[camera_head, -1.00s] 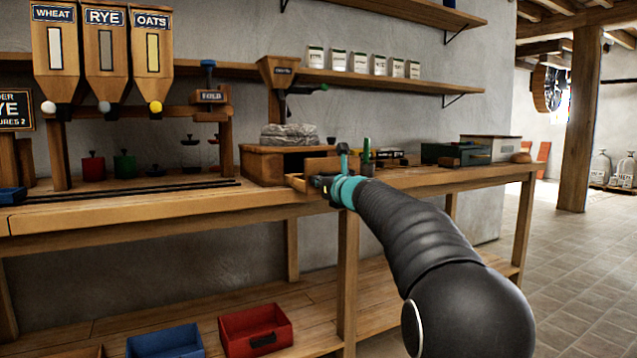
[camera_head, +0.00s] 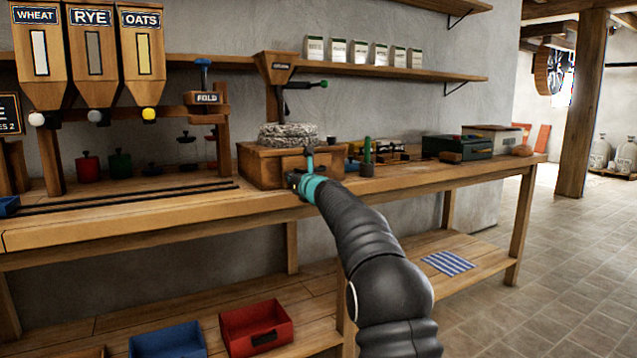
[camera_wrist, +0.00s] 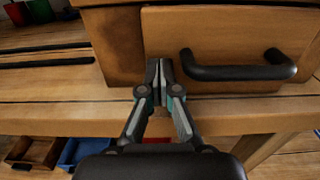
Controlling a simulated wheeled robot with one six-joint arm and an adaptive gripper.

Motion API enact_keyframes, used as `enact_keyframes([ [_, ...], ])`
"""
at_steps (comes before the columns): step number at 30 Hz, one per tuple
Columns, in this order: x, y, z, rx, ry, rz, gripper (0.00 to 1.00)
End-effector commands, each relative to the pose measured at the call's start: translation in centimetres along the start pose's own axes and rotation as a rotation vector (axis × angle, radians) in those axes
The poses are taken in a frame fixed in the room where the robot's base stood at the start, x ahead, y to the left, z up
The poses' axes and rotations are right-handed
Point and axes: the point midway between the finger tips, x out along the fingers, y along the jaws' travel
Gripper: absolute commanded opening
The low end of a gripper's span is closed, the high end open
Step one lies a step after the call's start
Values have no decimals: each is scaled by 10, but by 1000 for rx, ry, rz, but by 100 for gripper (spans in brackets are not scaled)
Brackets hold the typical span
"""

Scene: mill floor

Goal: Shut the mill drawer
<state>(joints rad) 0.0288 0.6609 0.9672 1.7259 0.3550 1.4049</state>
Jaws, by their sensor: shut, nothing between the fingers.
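The mill (camera_head: 262,165) is a wooden box with a grey millstone (camera_head: 290,134) on top, standing on the workbench. Its drawer (camera_head: 328,163) sits in the box front and looks in or nearly in; I cannot tell if it is fully flush. In the wrist view the wooden drawer front (camera_wrist: 225,30) fills the upper right, with a black bar handle (camera_wrist: 240,72). My gripper (camera_wrist: 158,68) is shut and empty, its fingertips at the drawer front just left of the handle, touching or very close. In the head view my gripper (camera_head: 293,178) partly hides the drawer.
The workbench (camera_head: 120,226) has dark rails (camera_head: 130,196) left of the mill. Red (camera_head: 256,328) and blue (camera_head: 166,342) bins sit on the lower shelf. Bench space before the mill is narrow.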

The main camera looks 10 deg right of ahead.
Motion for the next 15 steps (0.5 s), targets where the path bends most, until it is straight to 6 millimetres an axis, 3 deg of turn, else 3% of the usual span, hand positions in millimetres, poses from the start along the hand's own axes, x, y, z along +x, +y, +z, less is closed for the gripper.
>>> enact_keyframes([
  [15, 4, -6, 4, 1, -5, -12, 0],
])
